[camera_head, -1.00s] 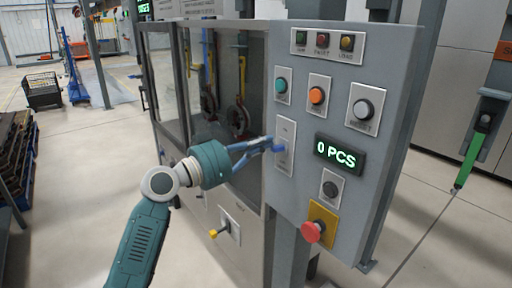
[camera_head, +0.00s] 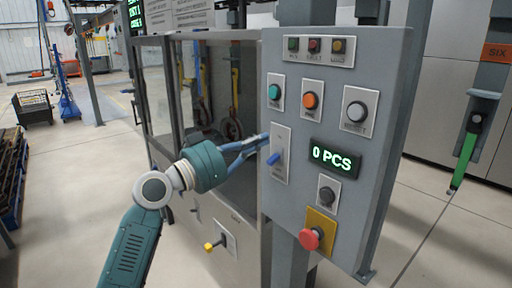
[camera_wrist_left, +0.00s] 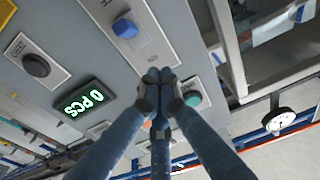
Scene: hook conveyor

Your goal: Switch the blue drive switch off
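The blue drive switch (camera_head: 274,158) is a small blue lever on a pale upright plate (camera_head: 281,138) at the left side of the grey control panel. In the left wrist view the blue switch (camera_wrist_left: 124,28) sits at the upper middle, clear of the fingers. My left gripper (camera_head: 266,138) has its blue fingers beside the plate, just above the switch. In the left wrist view the fingertips (camera_wrist_left: 160,76) meet with nothing between them, near the plate's end. I cannot tell whether they touch the panel. My right gripper is not in view.
A glazed cabinet (camera_head: 150,90) stands left of the panel.

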